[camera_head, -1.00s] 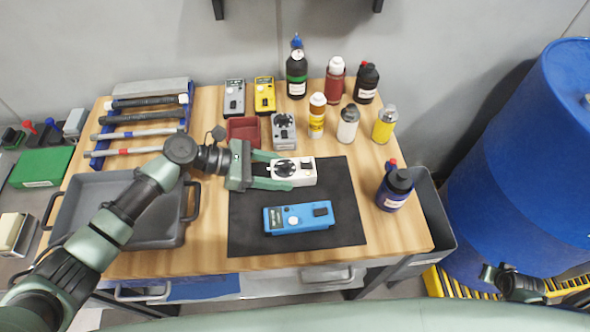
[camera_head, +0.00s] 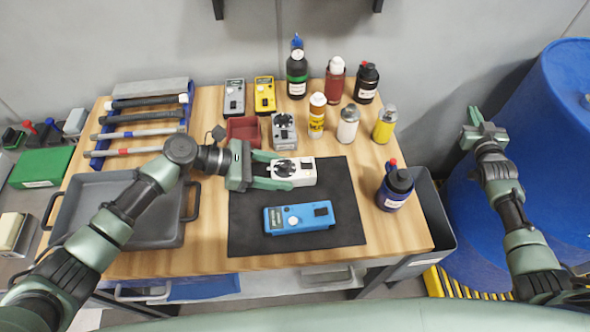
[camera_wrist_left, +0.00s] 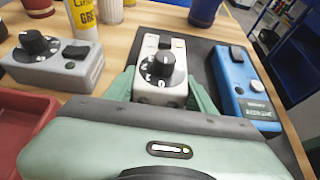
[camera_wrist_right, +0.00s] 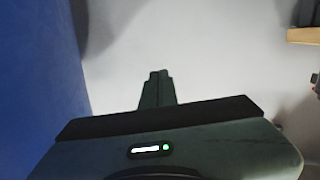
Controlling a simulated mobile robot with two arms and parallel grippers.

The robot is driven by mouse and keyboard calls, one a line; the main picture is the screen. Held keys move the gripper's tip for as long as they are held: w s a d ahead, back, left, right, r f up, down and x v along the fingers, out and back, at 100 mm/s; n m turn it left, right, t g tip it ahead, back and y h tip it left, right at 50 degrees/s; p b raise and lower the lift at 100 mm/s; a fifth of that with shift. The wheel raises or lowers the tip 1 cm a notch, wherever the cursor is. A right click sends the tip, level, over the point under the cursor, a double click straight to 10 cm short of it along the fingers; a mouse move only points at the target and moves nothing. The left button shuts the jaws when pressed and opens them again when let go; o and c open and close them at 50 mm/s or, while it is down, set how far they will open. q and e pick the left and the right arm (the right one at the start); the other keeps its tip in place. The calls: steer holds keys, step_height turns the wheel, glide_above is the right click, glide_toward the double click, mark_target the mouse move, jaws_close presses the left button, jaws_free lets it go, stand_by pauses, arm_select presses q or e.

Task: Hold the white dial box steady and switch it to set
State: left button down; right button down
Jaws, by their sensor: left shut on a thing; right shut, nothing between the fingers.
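The white dial box (camera_head: 304,172) lies at the top edge of the black mat (camera_head: 340,236). It has a black dial near its left end and a black rocker switch toward its right end. My left gripper (camera_head: 268,171) is shut on the left end of this box, one finger along each long side. The left wrist view shows the dial and the box (camera_wrist_left: 158,90) between the fingers. Which setting the dial points to is too small to read. My right gripper (camera_head: 484,128) is shut and empty, raised to the right of the table in front of the blue barrel.
A blue dial box (camera_head: 298,218) lies just below the white one on the mat. A grey dial box (camera_head: 284,131) and a red tray (camera_head: 243,130) lie behind. Several bottles stand at the back; a dark blue bottle (camera_head: 395,190) stands at the right edge.

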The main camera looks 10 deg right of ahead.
arm_select(q)
steer(key=shift+f, duration=0.1)
arm_select(e)
steer(key=w+a+r+n+t+y, duration=0.3)
steer(key=w+a+r+n+y, duration=0.2)
steer(key=a+r, duration=0.5)
steer(key=w+a+r+n+t+y, duration=0.2)
steer(key=w+a+r+n+y, duration=0.35)
steer(key=a+r, duration=0.45)
steer(key=s+a+r+n+g+y, duration=0.2)
steer(key=a+r+n+g+y, duration=0.15)
steer(key=a+n, duration=0.45)
steer(key=s+a+r+n+g+y, duration=0.25)
steer(key=a+n+y, duration=0.25)
steer(key=a, duration=0.4)
steer(key=s+a+r+n+g+y, duration=0.2)
steer(key=a+r+n+g+y, duration=0.25)
steer(key=a+n, duration=0.35)
steer(key=s+a+f+n+g+h, duration=0.3)
steer(key=s+a+f+n+g, duration=0.1)
steer(key=s+a+n+g, duration=1.05)
steer(key=n+t+h, duration=0.4)
steer(key=n+h, duration=0.6)
steer(key=h, duration=0.6)
glide_above(302, 165)
step_height(302, 165, down, 14)
steer(key=shift+f, duration=3.25)
